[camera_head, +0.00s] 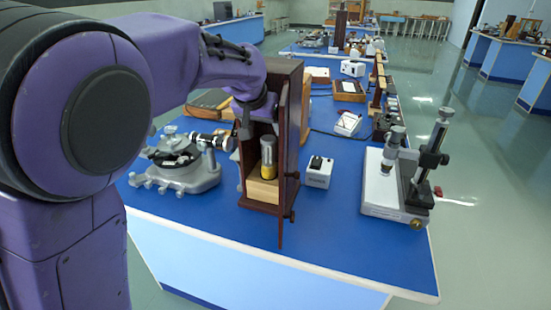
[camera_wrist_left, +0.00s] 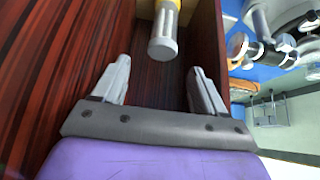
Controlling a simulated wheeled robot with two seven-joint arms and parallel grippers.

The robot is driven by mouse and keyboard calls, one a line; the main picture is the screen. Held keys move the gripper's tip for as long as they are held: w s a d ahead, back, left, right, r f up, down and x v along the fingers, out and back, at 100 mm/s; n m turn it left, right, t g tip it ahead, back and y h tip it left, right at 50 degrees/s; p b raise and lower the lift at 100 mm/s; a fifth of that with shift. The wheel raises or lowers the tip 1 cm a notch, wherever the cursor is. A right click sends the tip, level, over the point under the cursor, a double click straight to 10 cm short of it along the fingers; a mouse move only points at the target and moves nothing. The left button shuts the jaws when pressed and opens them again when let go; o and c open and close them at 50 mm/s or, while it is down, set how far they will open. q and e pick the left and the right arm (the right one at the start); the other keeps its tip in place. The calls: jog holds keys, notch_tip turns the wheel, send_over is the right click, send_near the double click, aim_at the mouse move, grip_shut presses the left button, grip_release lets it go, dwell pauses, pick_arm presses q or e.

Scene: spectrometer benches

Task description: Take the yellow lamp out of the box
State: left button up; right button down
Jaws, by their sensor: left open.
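The yellow lamp (camera_head: 268,160) stands upright inside a tall dark-red wooden box (camera_head: 289,125) on the blue bench, on a light wooden block (camera_head: 262,189). The box is open toward me, with its door swung out at the right. My left gripper (camera_head: 262,125) reaches into the upper part of the box, above the lamp. In the left wrist view the left gripper (camera_wrist_left: 158,88) is open and empty, its two fingers spread. The lamp's grey end and yellow body (camera_wrist_left: 164,32) show beyond the fingertips, roughly between them and apart from them. My right gripper is not in view.
A grey spectrometer (camera_head: 180,160) stands close left of the box. A small white switch box (camera_head: 319,172) sits just right of it. A microscope-like instrument (camera_head: 405,180) stands at the bench's right end. The bench front (camera_head: 330,235) is clear.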

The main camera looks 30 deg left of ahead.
aim_at(270, 145)
pick_arm(q)
jog(key=x, duration=1)
jog(key=shift+s+a+f, duration=0.1)
jog(key=shift+s+f, duration=0.2)
jog(key=shift+f, duration=0.1)
jog(key=shift+r, duration=0.1)
grip_shut()
